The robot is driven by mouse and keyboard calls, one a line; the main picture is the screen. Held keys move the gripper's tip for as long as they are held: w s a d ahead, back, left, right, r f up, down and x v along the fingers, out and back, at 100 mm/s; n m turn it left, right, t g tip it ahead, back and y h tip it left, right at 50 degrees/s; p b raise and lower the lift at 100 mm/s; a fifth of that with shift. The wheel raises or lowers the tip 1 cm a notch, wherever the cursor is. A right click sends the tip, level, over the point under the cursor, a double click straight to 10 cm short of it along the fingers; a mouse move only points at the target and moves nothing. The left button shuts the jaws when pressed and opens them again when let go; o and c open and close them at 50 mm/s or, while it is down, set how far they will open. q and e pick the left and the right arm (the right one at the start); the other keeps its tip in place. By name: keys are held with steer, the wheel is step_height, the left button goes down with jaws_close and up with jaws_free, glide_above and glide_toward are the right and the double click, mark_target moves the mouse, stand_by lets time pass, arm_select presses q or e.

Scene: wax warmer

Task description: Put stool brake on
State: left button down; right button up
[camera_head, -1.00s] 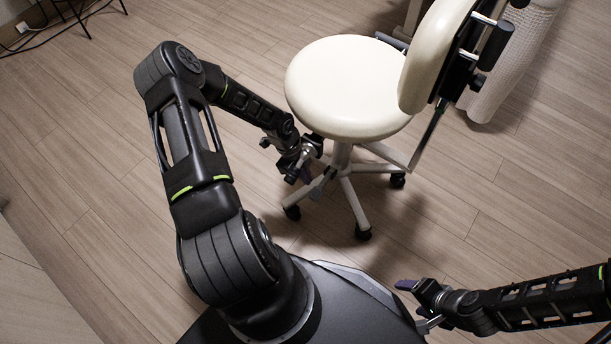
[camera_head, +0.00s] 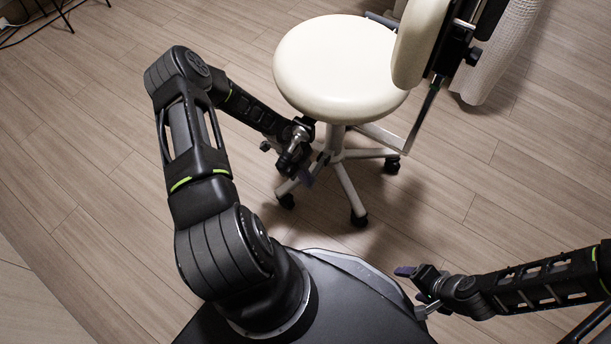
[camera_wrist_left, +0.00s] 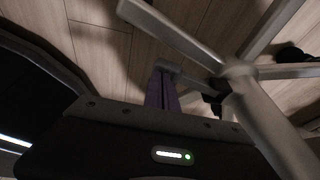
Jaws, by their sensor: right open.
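The stool has a cream round seat (camera_head: 340,68), a cream backrest (camera_head: 418,42) and a pale legged base (camera_head: 349,187) on dark casters. My left gripper (camera_head: 307,178) is low at the near left side of the base, below the seat edge. In the left wrist view its purple fingers (camera_wrist_left: 161,90) are close together, beside a base leg (camera_wrist_left: 172,32) and the column (camera_wrist_left: 262,120). A small grey piece (camera_wrist_left: 167,66) lies at the fingertips; I cannot tell whether they touch it. No brake can be clearly made out. My right gripper (camera_head: 414,289) is open and empty at the lower right.
A dark caster (camera_head: 358,219) stands at the near side of the stool. A white textured object (camera_head: 505,60) stands behind the backrest. Thin dark furniture legs (camera_head: 62,14) and cables are at the far left. The wood floor around the stool is mostly clear.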

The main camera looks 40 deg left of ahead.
arm_select(q)
steer(key=shift+f, duration=0.55)
steer(key=shift+r, duration=0.15)
arm_select(e)
steer(key=shift+w+f, duration=0.1)
steer(key=shift+f, duration=0.35)
arm_select(q)
steer(key=shift+r, duration=0.15)
arm_select(e)
steer(key=shift+r, duration=0.1)
arm_select(q)
steer(key=shift+r+p, duration=0.55)
steer(key=shift+r, duration=0.15)
arm_select(e)
steer(key=shift+r, duration=0.45)
arm_select(q)
steer(key=shift+a+r, duration=0.1)
steer(key=shift+r, duration=0.2)
steer(key=p+v, duration=0.2)
steer(key=v, duration=0.5)
steer(key=shift+p, duration=0.4)
arm_select(e)
steer(key=r, duration=0.1)
steer(key=s+r, duration=0.1)
steer(key=r, duration=0.1)
steer(key=shift+a, duration=0.2)
